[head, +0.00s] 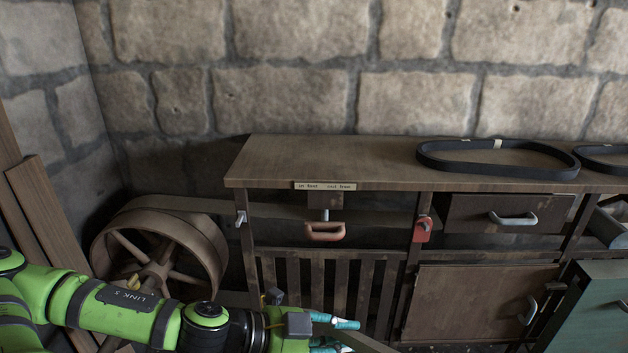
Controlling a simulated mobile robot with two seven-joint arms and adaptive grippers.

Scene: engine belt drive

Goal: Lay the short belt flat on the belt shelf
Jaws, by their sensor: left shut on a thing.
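My left gripper (336,335) is at the bottom edge of the head view, in front of the slatted lower part of the bench. Its teal-tipped fingers are shut on a grey-brown flat strip (366,340), which runs down to the right out of the picture. I cannot tell whether this strip is the short belt. A black looped belt (450,167) with a pale tag lies flat on the wooden bench top (330,155). A second black belt (600,165) lies beside it, cut off by the right edge. No surface is clearly marked as the belt shelf. My right gripper is not in view.
A large spoked wheel (205,240) with a flat band stands left of the bench. Planks (45,210) lean in the left corner. A red-brown handle (325,232) and a red lever (422,230) are on the bench front. The bench top's left half is clear.

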